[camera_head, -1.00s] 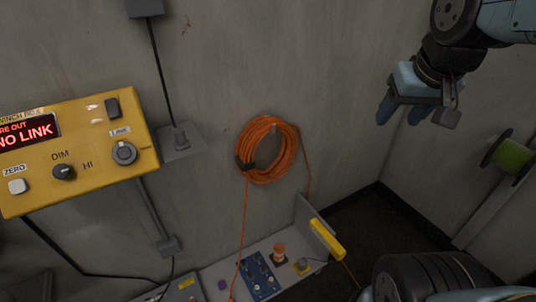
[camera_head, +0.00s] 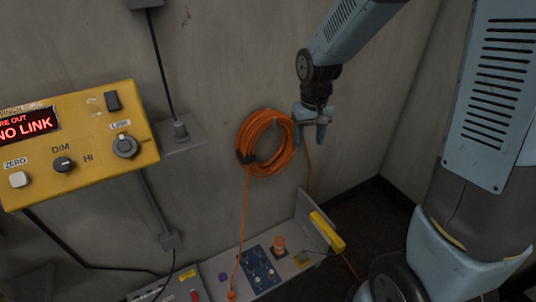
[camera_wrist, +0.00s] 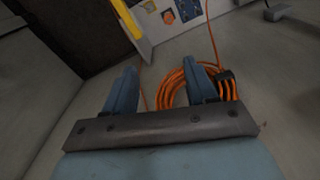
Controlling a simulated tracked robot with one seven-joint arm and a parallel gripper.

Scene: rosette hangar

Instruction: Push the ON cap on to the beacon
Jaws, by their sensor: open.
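An orange, cylinder-like fitting, which looks like the beacon (camera_head: 279,245), stands on the grey shelf beside a blue panel. It also shows from above as an orange disc in the wrist view (camera_wrist: 168,17). A small yellow block (camera_head: 301,260) sits just right of it. No lettering is readable there, so I cannot tell which piece is the ON cap. My gripper (camera_head: 311,138) hangs fingers down, above the shelf and in front of the wall by the orange coil. In the wrist view its two blue fingers (camera_wrist: 162,78) are apart with nothing between them.
An orange hose coil (camera_head: 266,143) hangs on the wall close left of my gripper. The blue panel (camera_head: 257,270) lies on the shelf (camera_head: 225,263). A yellow bar (camera_head: 327,232) tops the shelf's upright end plate. A yellow control box (camera_head: 85,140) reads NO LINK at left.

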